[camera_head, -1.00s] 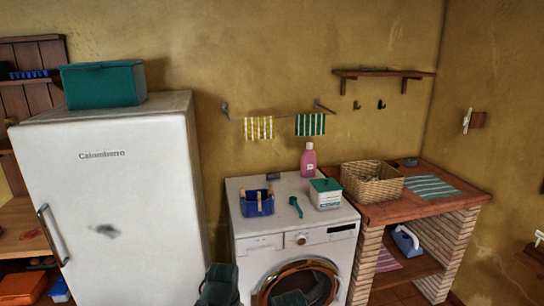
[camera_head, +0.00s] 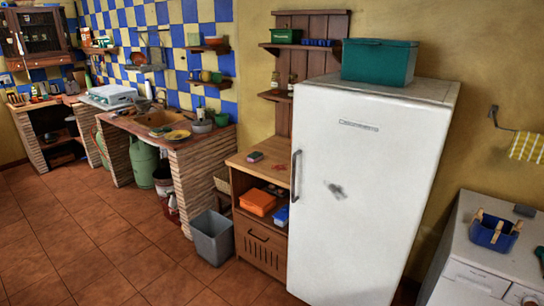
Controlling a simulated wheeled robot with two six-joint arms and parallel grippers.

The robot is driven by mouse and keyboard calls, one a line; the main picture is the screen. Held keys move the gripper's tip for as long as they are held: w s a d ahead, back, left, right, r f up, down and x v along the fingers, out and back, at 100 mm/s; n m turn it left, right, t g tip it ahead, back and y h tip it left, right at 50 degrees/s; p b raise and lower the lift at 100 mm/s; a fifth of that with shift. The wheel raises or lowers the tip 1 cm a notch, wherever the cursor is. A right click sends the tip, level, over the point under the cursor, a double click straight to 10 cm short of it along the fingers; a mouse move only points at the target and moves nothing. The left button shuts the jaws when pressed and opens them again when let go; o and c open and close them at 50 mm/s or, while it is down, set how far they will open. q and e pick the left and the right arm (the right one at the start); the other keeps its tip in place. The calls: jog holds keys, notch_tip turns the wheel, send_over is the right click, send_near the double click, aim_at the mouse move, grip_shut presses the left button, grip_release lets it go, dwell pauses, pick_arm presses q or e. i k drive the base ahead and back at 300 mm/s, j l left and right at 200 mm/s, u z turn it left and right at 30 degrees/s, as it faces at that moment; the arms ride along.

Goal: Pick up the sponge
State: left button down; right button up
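I cannot make out the sponge for certain. A small dark, block-like item (camera_head: 254,156), possibly a sponge, lies on the wooden cabinet top (camera_head: 240,162) left of the fridge. A small dark grey block (camera_head: 524,210) lies at the back of the washing machine (camera_head: 478,262) at the right edge; its kind is unclear. Neither of my grippers shows in the head view.
A white fridge (camera_head: 365,190) with a green box (camera_head: 379,62) on top stands right of the cabinet. A grey bin (camera_head: 212,238) stands on the floor before the brick sink counter (camera_head: 200,150). The tiled floor (camera_head: 90,240) at left is clear.

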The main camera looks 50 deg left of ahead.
aim_at(256, 156)
jog(key=u, duration=1.8)
jog(key=z, duration=0.25)
jog(key=i+j+z, duration=0.2)
jog(key=z, duration=0.15)
jog(key=i+j+z, duration=0.35)
jog(key=i+j, duration=0.15)
jog(key=j, duration=0.15)
jog(key=i+j+z, duration=0.15)
jog(key=j, duration=0.2)
jog(key=i+j, duration=0.2)
jog(key=i+j+z, duration=0.15)
jog(key=j, duration=0.3)
jog(key=i+j, duration=0.15)
jog(key=j, duration=0.2)
jog(key=z, duration=0.05)
